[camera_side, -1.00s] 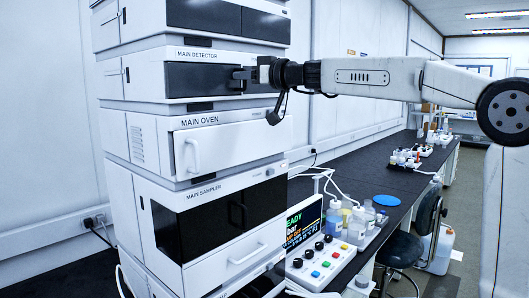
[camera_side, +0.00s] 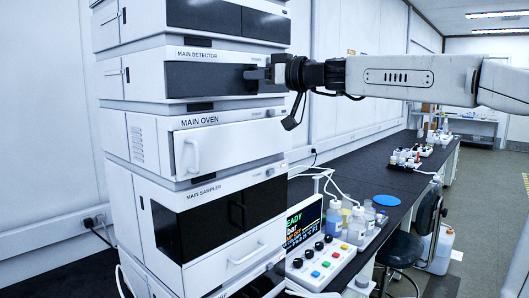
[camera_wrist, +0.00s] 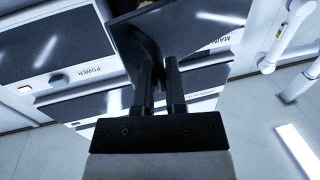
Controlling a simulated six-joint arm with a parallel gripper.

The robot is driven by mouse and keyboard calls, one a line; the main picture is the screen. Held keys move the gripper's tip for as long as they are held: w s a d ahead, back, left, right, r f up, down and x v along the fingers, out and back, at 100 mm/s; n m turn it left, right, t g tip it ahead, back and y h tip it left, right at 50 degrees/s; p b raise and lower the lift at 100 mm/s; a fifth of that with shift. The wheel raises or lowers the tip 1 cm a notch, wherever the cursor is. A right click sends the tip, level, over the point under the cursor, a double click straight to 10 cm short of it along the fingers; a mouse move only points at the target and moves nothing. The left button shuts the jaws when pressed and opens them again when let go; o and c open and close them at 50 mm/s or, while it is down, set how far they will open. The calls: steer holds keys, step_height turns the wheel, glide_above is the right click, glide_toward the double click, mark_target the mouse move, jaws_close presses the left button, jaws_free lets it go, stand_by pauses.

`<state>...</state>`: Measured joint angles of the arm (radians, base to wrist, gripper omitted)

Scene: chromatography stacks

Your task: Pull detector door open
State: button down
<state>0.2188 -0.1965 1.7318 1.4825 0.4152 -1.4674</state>
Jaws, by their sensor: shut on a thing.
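The main detector (camera_side: 215,57) is a white unit in the instrument stack, with a wide dark front door (camera_side: 205,76). My gripper (camera_side: 256,75) is at the right part of this front in the side view, shut on the door's handle, which its fingers hide. In the wrist view, my gripper (camera_wrist: 157,75) has two dark fingers close together, reaching to a dark panel (camera_wrist: 195,25). That panel appears to be the door and lies at an angle to the fronts behind it. How far it stands open is hard to tell from the side.
The main oven (camera_side: 225,143) with its white handle is directly below, and the main sampler (camera_side: 210,215) is under that. A control panel (camera_side: 325,262) with coloured buttons and several bottles (camera_side: 357,222) stand right of the stack.

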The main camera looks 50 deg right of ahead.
steer(key=shift+s+a+r, duration=0.2)
steer(key=shift+s+a, duration=0.3)
steer(key=shift+s, duration=0.1)
steer(key=shift+s+a+r, duration=0.2)
steer(key=shift+s+a, duration=0.25)
steer(key=shift+s, duration=0.1)
steer(key=c, duration=0.7)
jaws_free()
steer(key=shift+c, duration=0.2)
